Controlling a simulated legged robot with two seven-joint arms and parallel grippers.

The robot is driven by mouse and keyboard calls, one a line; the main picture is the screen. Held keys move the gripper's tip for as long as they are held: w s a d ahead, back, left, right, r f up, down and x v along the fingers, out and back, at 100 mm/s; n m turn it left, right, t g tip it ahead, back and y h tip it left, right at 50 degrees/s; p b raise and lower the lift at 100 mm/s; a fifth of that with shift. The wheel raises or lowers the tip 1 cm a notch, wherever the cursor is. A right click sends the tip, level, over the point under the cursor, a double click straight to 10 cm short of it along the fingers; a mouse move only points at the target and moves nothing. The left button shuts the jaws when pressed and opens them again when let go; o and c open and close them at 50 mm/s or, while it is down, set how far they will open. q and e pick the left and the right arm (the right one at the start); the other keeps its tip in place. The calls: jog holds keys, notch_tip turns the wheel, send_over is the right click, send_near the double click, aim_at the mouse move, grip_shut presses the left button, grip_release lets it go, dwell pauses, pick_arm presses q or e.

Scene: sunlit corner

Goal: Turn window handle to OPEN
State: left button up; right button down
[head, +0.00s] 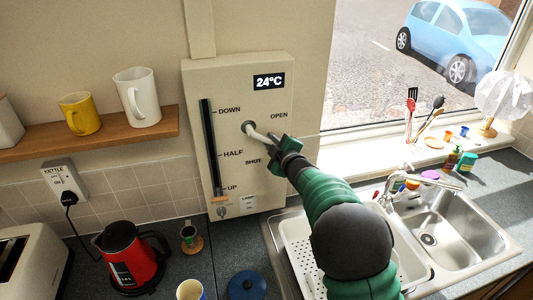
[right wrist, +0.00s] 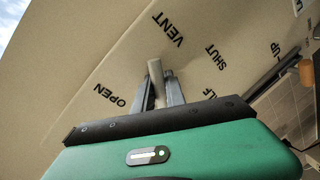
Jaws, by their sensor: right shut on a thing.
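The window handle is a pale lever (head: 260,134) on a beige wall panel (head: 232,85). It runs from a round pivot right and slightly down, between the words OPEN and SHUT. My right gripper (head: 280,143) is shut on the lever's outer end and hides the panel behind it. In the right wrist view the lever's end (right wrist: 155,70) sits between the two fingers of my right gripper (right wrist: 161,88). That view shows OPEN, VENT and SHUT printed around it, with OPEN left of the fingers. My left gripper is in neither view.
The panel also carries a vertical slider slot (head: 209,140) marked DOWN, HALF and UP. A shelf (head: 95,138) with mugs is left. A red kettle (head: 123,258) and toaster (head: 30,262) stand below. A sink (head: 440,235) and tap (head: 415,181) lie right of my arm.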

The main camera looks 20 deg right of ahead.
aim_at(272, 127)
jog(key=n+b, duration=0.1)
jog(key=r+n+b, duration=0.1)
jog(key=n, duration=0.1)
jog(key=shift+d+r+h, duration=0.25)
jog(key=shift+d+h, duration=0.15)
jog(key=shift+d+r+n+h+b, duration=0.1)
jog(key=shift+r+n+h+b, duration=0.3)
jog(key=shift+r+n+b, duration=0.75)
